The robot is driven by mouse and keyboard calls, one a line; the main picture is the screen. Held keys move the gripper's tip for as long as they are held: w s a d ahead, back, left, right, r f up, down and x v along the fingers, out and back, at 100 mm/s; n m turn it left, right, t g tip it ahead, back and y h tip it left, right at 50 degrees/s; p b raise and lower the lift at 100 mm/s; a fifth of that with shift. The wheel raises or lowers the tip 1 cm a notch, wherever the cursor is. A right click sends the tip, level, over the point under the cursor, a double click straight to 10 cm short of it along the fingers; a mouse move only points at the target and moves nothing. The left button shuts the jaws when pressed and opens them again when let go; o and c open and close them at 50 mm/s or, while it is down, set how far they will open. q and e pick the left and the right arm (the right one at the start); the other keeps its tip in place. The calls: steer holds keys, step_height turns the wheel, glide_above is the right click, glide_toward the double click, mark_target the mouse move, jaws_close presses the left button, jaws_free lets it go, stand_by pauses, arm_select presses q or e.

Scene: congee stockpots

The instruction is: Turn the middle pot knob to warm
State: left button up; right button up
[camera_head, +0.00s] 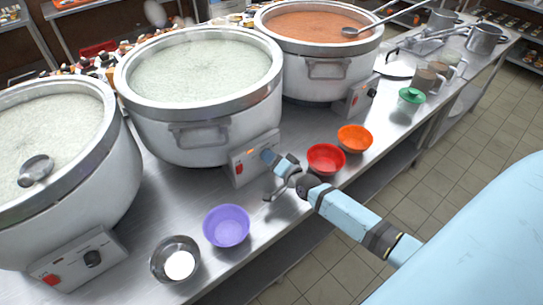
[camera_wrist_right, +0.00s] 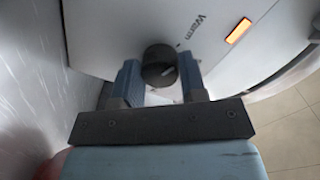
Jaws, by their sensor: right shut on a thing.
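The middle pot (camera_head: 200,135) is a large silver stockpot filled with pale congee. Its control box (camera_head: 238,178) faces the table's front edge and has a red switch (camera_head: 239,168). My right gripper (camera_head: 267,155) is at this box and covers its knob in the head view. In the right wrist view, the dark round knob (camera_wrist_right: 159,65) sits between the two blue fingers, which are shut on it. The word "Warm" (camera_wrist_right: 190,27) is printed beside the knob, and an orange light (camera_wrist_right: 238,31) shows on the panel. My left gripper is out of view.
A purple bowl (camera_head: 226,226), a metal bowl (camera_head: 163,270), a red bowl (camera_head: 325,159) and an orange bowl (camera_head: 354,138) stand along the front of the steel table. The left pot (camera_head: 110,190) and the right pot with reddish contents (camera_head: 305,75) flank the middle one.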

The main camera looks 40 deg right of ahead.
steer(key=shift+n, duration=0.3)
steer(key=o, duration=0.9)
steer(key=shift+s, duration=0.15)
steer(key=shift+s, duration=0.3)
steer(key=s, duration=0.4)
steer(key=s+d, duration=0.1)
steer(key=s, duration=0.3)
steer(key=s+r+b, duration=0.1)
steer(key=s, duration=0.4)
steer(key=shift+d, duration=0.2)
steer(key=shift+w, duration=0.1)
